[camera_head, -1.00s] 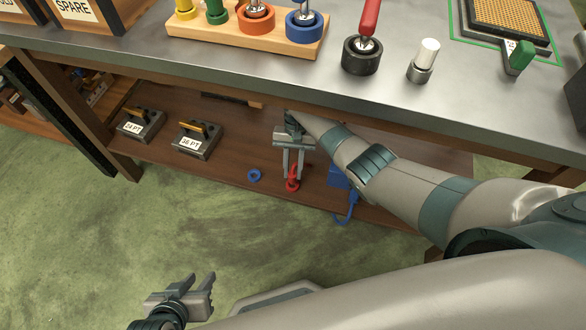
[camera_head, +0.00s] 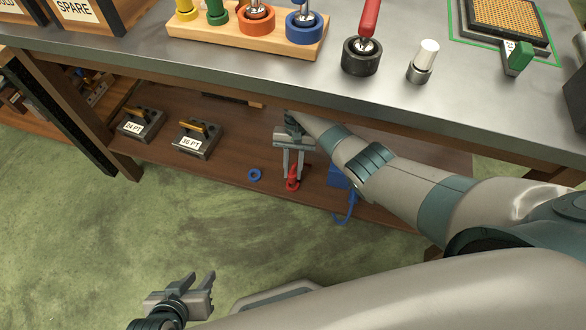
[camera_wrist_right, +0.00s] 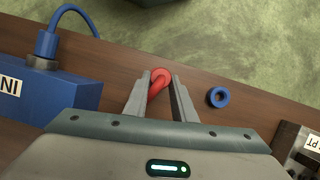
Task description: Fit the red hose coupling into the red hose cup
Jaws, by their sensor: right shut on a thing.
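My right gripper (camera_head: 293,177) is over the lower wooden shelf, pointing down, shut on the red hose coupling (camera_head: 292,172). In the right wrist view the coupling (camera_wrist_right: 159,80) is between the two fingertips (camera_wrist_right: 161,88). A red ring-shaped piece, which looks like the red hose cup (camera_head: 292,186), is directly below the coupling at the shelf's front. The two overlap in view, so I cannot tell how deeply the coupling sits in it. My left gripper (camera_head: 202,284) is open and empty, low over the green floor.
A blue ring (camera_head: 254,175) lies on the shelf (camera_head: 235,180) left of the red pieces; it also shows in the right wrist view (camera_wrist_right: 218,97). A blue box (camera_head: 338,178) with a blue hose is to the right. Two labelled blocks stand left. The bench top (camera_head: 345,95) overhangs the shelf.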

